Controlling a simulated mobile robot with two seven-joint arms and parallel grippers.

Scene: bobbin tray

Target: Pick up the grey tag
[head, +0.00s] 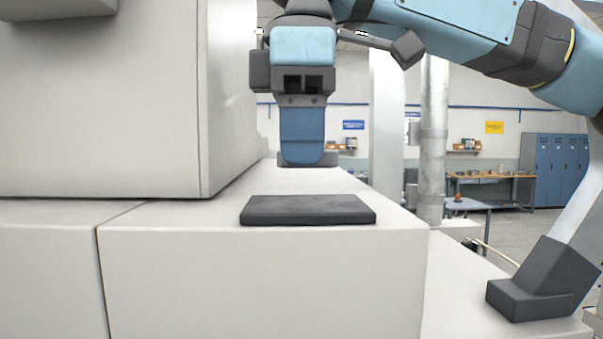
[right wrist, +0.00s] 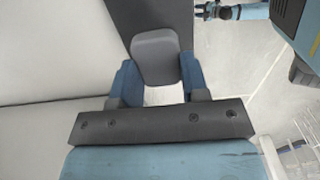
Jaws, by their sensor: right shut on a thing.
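The grey tag (right wrist: 157,58) is a small rounded grey plate. In the right wrist view it sits between the two blue fingers of my right gripper (right wrist: 158,80), which is shut on it. In the head view my right gripper (head: 304,158) points down above the pale block, and a grey edge of the tag (head: 330,159) shows at its fingertips. The gripper is above and behind the dark flat slab (head: 307,210), apart from it in the picture. My left gripper is in neither view.
The dark slab lies on the pale block's top (head: 395,224), near its front edge. A large pale housing (head: 100,100) rises at the left. A vertical pipe (head: 433,140) stands to the right. A workbench (head: 490,177) and blue lockers (head: 555,165) are far back.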

